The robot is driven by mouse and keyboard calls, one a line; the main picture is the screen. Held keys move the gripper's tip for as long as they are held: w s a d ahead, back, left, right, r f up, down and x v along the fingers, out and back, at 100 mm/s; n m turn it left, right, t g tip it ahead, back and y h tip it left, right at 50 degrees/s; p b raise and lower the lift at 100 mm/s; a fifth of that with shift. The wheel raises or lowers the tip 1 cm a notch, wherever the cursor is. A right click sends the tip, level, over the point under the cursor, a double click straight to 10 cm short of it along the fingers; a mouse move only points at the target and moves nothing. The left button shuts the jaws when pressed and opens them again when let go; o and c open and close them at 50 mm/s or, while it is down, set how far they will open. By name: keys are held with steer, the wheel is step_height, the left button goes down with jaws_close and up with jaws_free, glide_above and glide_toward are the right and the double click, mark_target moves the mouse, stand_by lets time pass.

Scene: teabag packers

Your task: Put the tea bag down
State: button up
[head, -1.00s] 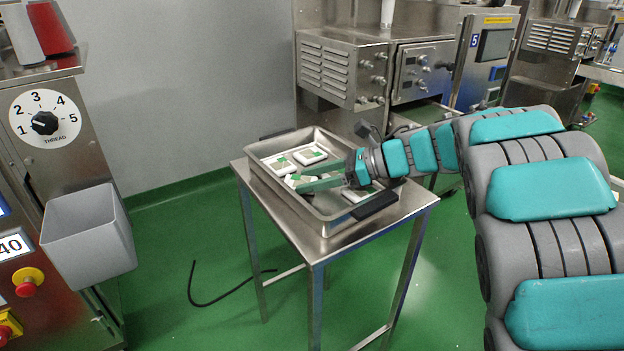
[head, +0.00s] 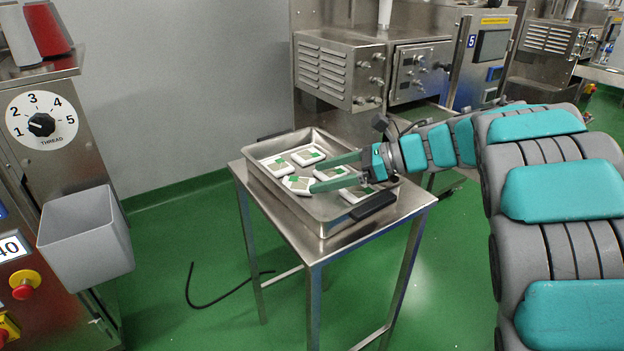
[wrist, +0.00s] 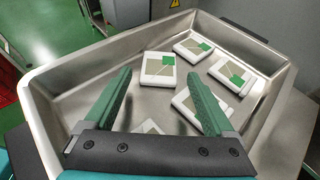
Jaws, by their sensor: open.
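Several white tea bags with green tags lie in a steel tray (head: 262,151). One tea bag (head: 297,185) lies just beyond my fingertips in the head view. In the wrist view a tea bag (wrist: 158,69) shows between the spread fingertips, flat on the tray floor. My gripper (head: 315,176) is open and empty, with green fingers reaching in over the tray; it also shows in the wrist view (wrist: 158,73). My right finger partly covers another tea bag (wrist: 182,101). One more tea bag (wrist: 150,127) is mostly hidden behind the gripper body.
The tray stands on a small steel table (head: 322,248). Its dark handle (head: 374,207) sticks out at the near side. A grey bin (head: 86,238) hangs on the machine at left.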

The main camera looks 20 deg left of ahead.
steer(key=b+v, duration=0.1)
steer(key=v, duration=0.7)
steer(key=shift+d+r, duration=0.1)
steer(key=shift+d, duration=0.1)
